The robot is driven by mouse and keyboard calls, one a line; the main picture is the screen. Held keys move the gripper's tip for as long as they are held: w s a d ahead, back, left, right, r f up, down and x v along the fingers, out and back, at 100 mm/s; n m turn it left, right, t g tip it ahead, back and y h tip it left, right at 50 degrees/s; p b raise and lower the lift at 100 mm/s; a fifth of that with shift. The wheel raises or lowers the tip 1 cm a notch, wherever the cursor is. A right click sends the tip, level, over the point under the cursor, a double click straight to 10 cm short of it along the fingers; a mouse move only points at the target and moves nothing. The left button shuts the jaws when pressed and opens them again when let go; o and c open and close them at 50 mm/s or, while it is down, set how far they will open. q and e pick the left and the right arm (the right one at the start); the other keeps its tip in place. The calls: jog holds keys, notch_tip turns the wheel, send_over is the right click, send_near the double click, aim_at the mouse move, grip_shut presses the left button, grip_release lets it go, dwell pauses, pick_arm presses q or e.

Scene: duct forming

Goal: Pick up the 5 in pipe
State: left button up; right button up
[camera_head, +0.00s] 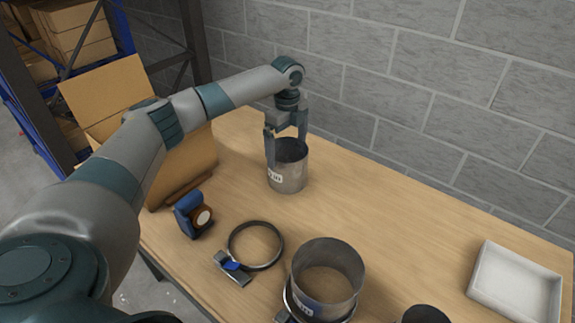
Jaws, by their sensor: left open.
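A short grey metal pipe (290,178) stands upright on the wooden table near the wall. Its label ends in "in"; the number is too small and partly covered to read surely. My left gripper (286,148) points down at this pipe with its jaws open. One finger is at the pipe's left outer side, the other is at the far right of the rim. I cannot tell whether either finger touches the wall. A wider metal pipe (328,268) stands at the front with a band around its lower part. My right gripper is not in view.
A loose ring clamp (256,246) lies left of the wider pipe. A blue tape-measure-like object (193,215) stands near the left edge. A dark round piece (425,314) is cut off at the bottom. A white tray (515,284) sits at right. The table's middle right is clear.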

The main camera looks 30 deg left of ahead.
aim_at(287, 160)
pick_arm(q)
notch_tip(287, 160, down, 4)
jog(key=shift+r+p, duration=0.15)
jog(key=shift+p, duration=0.9)
jog(key=shift+f, duration=0.6)
jog(key=c, duration=0.8)
